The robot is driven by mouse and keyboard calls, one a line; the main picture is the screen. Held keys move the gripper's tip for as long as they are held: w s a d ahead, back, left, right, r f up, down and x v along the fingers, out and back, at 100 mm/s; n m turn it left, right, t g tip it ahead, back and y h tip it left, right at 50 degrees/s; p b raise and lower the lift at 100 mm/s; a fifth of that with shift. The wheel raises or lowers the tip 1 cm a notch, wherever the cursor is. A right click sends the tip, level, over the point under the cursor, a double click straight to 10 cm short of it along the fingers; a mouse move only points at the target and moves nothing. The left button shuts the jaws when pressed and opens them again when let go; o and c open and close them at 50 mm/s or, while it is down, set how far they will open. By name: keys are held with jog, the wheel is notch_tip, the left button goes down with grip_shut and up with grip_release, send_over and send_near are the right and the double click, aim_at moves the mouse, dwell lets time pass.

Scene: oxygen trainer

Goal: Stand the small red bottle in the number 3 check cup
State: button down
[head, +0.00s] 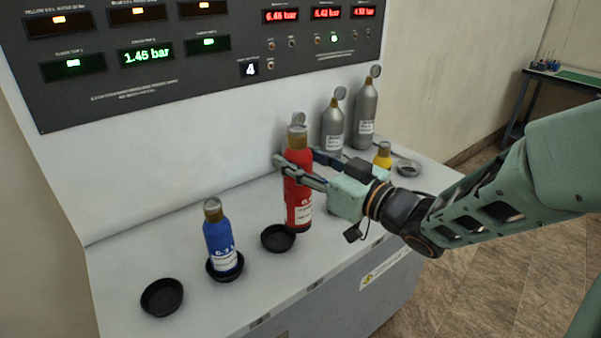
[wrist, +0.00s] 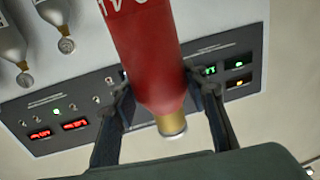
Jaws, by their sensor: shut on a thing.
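The small red bottle (head: 299,203) with a gold neck is upright in my gripper (head: 298,164), whose fingers close around its upper body. In the wrist view the red bottle (wrist: 150,55) sits between both fingers of my gripper (wrist: 166,95), its gold neck toward the camera. An empty black cup (head: 278,238) is just left of the bottle's base. Another black cup (head: 161,298) at the left is empty. A third cup (head: 212,273) holds a blue bottle (head: 219,240). No cup numbers are readable. I cannot tell whether the red bottle touches the bench.
Grey cylinders (head: 333,131) (head: 365,115) stand at the back, with another gauge (head: 298,118) behind the red bottle. A yellow bottle (head: 383,157) and a grey ring-shaped dish (head: 408,168) are at the right. The display panel (head: 225,80) rises behind. The bench front is clear.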

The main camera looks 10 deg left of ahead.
aim_at(306, 206)
jog(key=w+a+f+b, duration=0.1)
jog(key=a+f, duration=0.2)
jog(key=f, duration=0.1)
jog(key=w+a+f+b, duration=0.1)
jog(key=w+a+f, duration=0.1)
jog(key=f, duration=0.3)
jog(key=shift+w+a+f, duration=0.25)
jog(key=shift+a+f, duration=0.05)
jog(key=shift+a, duration=0.2)
jog(key=shift+f+b, duration=0.25)
jog(key=shift+b, duration=0.15)
jog(key=c, duration=1.2)
grip_release()
jog(key=shift+o, duration=0.2)
jog(key=p+v, duration=0.1)
jog(key=v, duration=1.1)
jog(key=shift+d+r, duration=0.1)
